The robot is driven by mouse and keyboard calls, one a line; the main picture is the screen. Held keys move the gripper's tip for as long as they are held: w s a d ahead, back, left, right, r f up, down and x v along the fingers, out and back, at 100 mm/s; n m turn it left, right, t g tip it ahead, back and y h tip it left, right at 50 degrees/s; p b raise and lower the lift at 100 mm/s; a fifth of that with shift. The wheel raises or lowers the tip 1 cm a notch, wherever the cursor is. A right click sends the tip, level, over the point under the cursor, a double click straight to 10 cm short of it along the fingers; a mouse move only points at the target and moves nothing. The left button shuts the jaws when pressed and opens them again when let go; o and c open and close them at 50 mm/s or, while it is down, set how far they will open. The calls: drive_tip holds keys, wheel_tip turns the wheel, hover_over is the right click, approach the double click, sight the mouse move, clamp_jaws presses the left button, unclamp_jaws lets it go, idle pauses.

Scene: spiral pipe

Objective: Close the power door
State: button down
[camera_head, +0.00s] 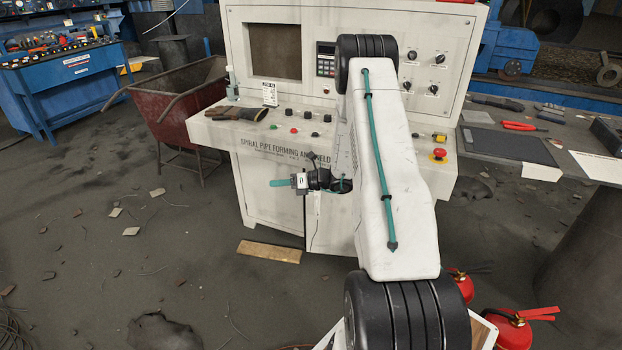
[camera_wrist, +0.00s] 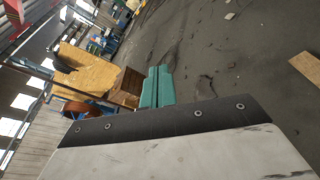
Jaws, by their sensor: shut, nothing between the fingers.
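The white control console (camera_head: 262,172) stands in the middle of the head view, lettered as a spiral pipe forming machine. Its lower front has a door panel (camera_head: 331,235) right of a dark vertical gap. This panel seems to stand slightly out from the left part, but my arm hides much of it, so how far it is open is unclear. No power label is readable. My gripper (camera_head: 280,183) is in front of the console's lower front, fingers pointing left, shut and empty. Its teal fingers also show together in the wrist view (camera_wrist: 157,87), pointing at open floor and distant things.
A wooden plank (camera_head: 269,251) lies on the floor before the console. A red wheelbarrow (camera_head: 178,107) stands to the left. Red fire extinguishers (camera_head: 513,333) stand at lower right, near my base. A worktable (camera_head: 510,147) is at right. Rubble dots the floor.

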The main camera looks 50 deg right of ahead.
drive_tip(key=s+d+f+m+t+h, duration=0.1)
drive_tip(key=d+f+m+t+h, duration=0.2)
drive_tip(key=d+f+m+h, duration=0.45)
drive_tip(key=s+d+f+m+t+h, duration=0.15)
drive_tip(key=d+f+m+h, duration=0.35)
drive_tip(key=d+f+m, duration=0.55)
drive_tip(key=w+d+r+m, duration=0.2)
drive_tip(key=w+d, duration=0.5)
drive_tip(key=w, duration=0.5)
drive_tip(key=shift+w+d+r+t, duration=0.15)
drive_tip(key=shift+w+r+t, duration=0.15)
drive_tip(key=shift+t, duration=0.15)
